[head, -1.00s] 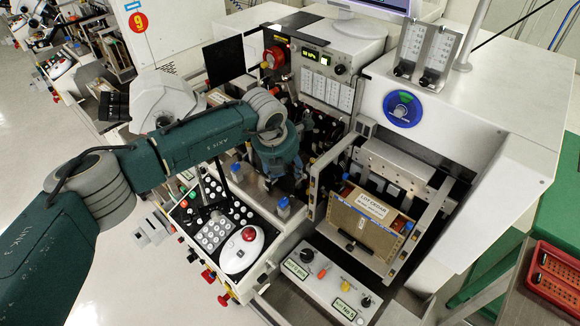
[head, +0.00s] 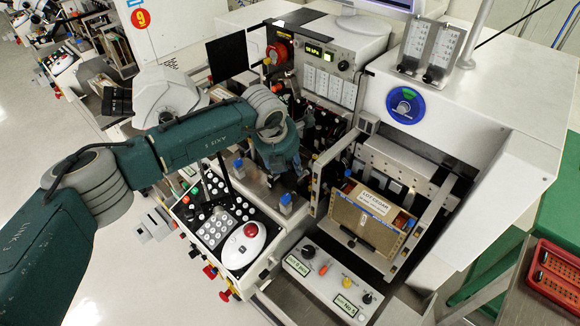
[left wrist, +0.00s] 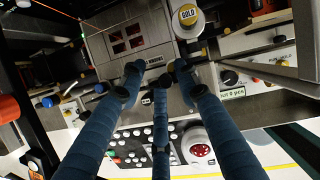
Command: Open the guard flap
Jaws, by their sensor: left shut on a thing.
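My left gripper (left wrist: 157,78) shows in the left wrist view as blue fingers with dark tips. The fingers are closed in around the front edge of a grey metal plate (left wrist: 98,47) with reddish window slots and a small label. I take this plate for the guard flap, but cannot be sure; its angle is hard to tell. In the head view my left gripper (head: 284,163) points down into the bonder's work area, and my wrist hides the flap and most of the grip. My right gripper is not in view.
A keypad panel with a red button (head: 251,230) lies in front. A boxed magazine (head: 365,212) and a knob panel (head: 325,285) are to the right. The work area is crowded.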

